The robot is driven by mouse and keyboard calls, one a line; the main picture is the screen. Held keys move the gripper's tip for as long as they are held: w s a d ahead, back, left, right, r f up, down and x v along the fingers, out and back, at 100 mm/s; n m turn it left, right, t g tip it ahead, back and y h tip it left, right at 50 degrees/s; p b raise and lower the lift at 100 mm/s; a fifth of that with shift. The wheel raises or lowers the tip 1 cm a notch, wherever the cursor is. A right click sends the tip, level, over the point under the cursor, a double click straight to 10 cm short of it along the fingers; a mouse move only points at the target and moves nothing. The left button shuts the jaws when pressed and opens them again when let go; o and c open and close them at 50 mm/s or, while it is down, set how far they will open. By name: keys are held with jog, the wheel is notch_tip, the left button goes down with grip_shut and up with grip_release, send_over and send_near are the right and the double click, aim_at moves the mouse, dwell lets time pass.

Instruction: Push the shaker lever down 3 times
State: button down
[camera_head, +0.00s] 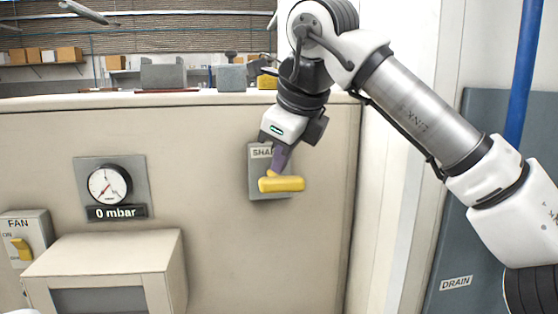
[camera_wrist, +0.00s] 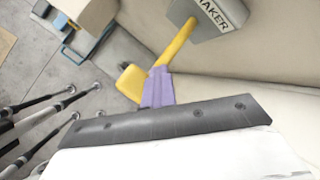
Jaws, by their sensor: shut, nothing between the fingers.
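The shaker lever (camera_head: 282,184) is a yellow handle on a grey plate (camera_head: 256,172) on the beige cabinet front. In the wrist view the yellow lever (camera_wrist: 178,44) sticks out from the plate marked "SHAKER" (camera_wrist: 205,22), with its yellow grip (camera_wrist: 132,82) at the outer end. My gripper (camera_head: 276,168) has purple fingers and is shut and empty. Its fingertips are at the lever near the grip, and in the wrist view my gripper (camera_wrist: 160,78) overlaps the lever. I cannot tell whether they touch. Part of the plate's label is hidden behind my gripper in the head view.
A pressure gauge (camera_head: 109,186) reading 0 mbar is left of the lever. A fan switch box (camera_head: 26,240) and a beige box (camera_head: 105,275) jut out at lower left. A blue pipe (camera_head: 523,75) and a grey panel marked "DRAIN" (camera_head: 460,260) are at right.

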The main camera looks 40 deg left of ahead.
jog(key=shift+w+a+r+p, duration=0.15)
jog(key=shift+r+p, duration=0.85)
jog(key=shift+r, duration=0.1)
jog(key=r+p, duration=0.1)
jog(key=p, duration=0.1)
jog(key=r+p, duration=0.1)
jog(key=r, duration=0.1)
jog(key=w+a+r+p, duration=0.1)
jog(key=r+p, duration=0.1)
jog(key=shift+p, duration=0.3)
jog(key=shift+f, duration=0.1)
jog(key=shift+s, duration=0.1)
dwell(1.7)
